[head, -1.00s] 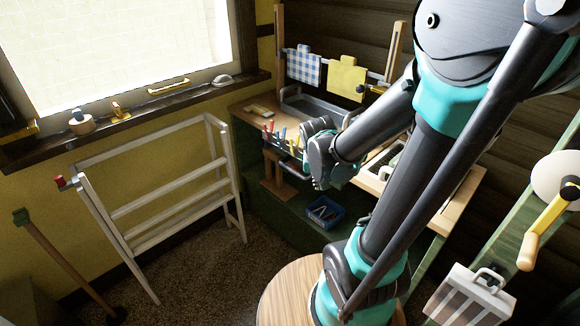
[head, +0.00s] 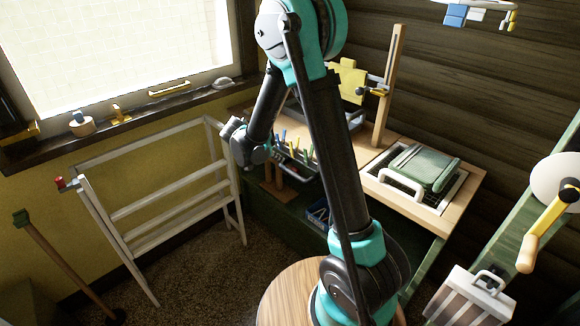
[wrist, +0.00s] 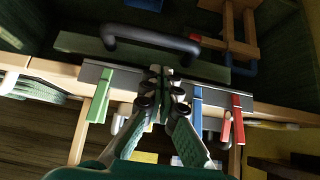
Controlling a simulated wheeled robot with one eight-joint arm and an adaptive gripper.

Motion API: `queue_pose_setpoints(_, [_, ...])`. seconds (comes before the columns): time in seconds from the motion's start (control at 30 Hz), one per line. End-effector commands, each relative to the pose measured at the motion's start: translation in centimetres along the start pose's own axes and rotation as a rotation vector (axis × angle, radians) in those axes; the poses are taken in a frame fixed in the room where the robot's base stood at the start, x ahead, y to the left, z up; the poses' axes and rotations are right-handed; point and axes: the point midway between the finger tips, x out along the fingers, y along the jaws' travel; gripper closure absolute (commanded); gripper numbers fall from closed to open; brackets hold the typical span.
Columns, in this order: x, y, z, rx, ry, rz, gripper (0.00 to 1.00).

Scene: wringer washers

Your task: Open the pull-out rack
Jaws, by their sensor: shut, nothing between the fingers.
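The pull-out rack seems to be the grey rail with coloured clothespins (wrist: 218,100) and a dark bar handle (wrist: 150,38). In the head view the rack (head: 293,158) is at the bench's front left, partly behind my arm. My gripper (wrist: 160,76) is shut and empty, its fingertips in front of the rail between a green and a blue clothespin. The handle lies beyond the fingertips in the wrist view, not between them. Contact with the rail cannot be told. In the head view the end of my arm is left of the rack, and the fingertips are not clear.
A white folding drying frame (head: 160,201) stands to the left, close to my arm's end. A green lidded basin with a white handle (head: 402,186) sits in the wooden bench (head: 462,186). A blue box (head: 318,213) is below the rack, partly hidden.

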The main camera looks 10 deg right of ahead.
Motion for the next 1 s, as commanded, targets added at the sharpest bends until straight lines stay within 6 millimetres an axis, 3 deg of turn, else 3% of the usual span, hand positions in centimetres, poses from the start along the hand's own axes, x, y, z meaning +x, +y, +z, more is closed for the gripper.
queue_pose_setpoints(0.17, [1.1,-0.3,0.1,0.013,0.008,0.002,1.00])
queue_pose_setpoints(0.5, [6.8,-0.2,0.0,0.012,0.006,0.003,1.00])
queue_pose_setpoints(0.7, [9.2,-0.2,0.0,0.011,0.006,0.002,1.00])
queue_pose_setpoints(1.0, [10.1,-0.2,0.0,0.009,0.006,0.001,1.00])
